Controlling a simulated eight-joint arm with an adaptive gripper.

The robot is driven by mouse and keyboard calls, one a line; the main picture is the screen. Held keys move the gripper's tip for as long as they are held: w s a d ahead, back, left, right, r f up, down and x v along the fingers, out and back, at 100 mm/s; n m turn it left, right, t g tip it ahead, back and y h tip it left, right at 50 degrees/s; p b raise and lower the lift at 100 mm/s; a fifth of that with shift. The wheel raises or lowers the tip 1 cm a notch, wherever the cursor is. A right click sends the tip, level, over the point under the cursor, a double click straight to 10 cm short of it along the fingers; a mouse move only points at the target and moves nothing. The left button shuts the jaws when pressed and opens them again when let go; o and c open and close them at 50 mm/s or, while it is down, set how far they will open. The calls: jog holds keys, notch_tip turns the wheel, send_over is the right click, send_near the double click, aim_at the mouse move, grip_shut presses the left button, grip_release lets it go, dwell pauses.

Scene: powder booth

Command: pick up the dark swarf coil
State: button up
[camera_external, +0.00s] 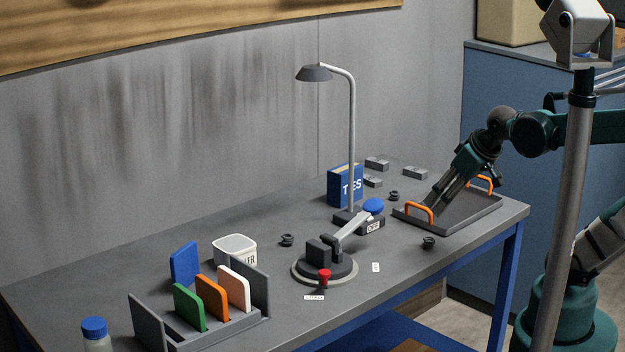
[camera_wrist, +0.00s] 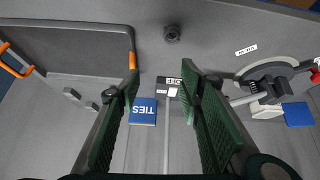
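Several small dark swarf coils lie on the grey table. One coil (camera_external: 429,243) is near the front edge, between the tray and the round-based lever device; it also shows at the top centre of the wrist view (camera_wrist: 172,33). A second coil (camera_external: 394,196) lies by the tray's back left corner, and appears beside my left finger in the wrist view (camera_wrist: 109,95). A third coil (camera_external: 287,240) is left of the lever device. My gripper (camera_wrist: 160,67) points down over the tray in the outside view (camera_external: 440,207). Its green-padded fingers are apart with nothing between them.
The grey tray (camera_external: 474,216) has orange handles (camera_external: 418,212). The lever device (camera_external: 325,268), a tall lamp (camera_external: 351,120), a blue TIES box (camera_external: 345,185) and grey blocks (camera_external: 415,173) stand nearby. A rack (camera_external: 248,324) of coloured plates is at the left. The front right table is mostly clear.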

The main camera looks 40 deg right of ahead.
aim_at(430, 238)
jog(key=w+f+n+g+p, duration=0.1)
jog(key=n+g+p, duration=0.1)
jog(key=n+p, duration=0.2)
jog(key=w+a+n+g+p, duration=0.1)
jog(key=n+g+p, duration=0.1)
jog(key=n+p, duration=0.2)
jog(key=f+n+g+p, duration=0.1)
jog(key=n+g+p, duration=0.1)
jog(key=n+p, duration=0.2)
jog(key=shift+w+a+f+n+p, duration=0.15)
jog(key=shift+w+n+p, duration=0.05)
jog(key=shift+n, duration=0.65)
jog(key=shift+w+a+f+n+p, duration=0.1)
jog(key=shift+w+f+n+p, duration=0.1)
jog(key=shift+n, duration=0.65)
jog(key=shift+s+a+f+n+g+p, duration=0.15)
jog(key=shift+f+n+g+p, duration=0.15)
jog(key=shift+n+p, duration=0.5)
jog(key=shift+f+n, duration=0.1)
jog(key=shift+n, duration=0.2)
jog(key=shift+s, duration=0.1)
jog(key=shift+f, duration=0.15)
jog(key=shift+f+b, duration=0.4)
jog(key=shift+f, duration=0.8)
jog(key=shift+f, duration=0.1)
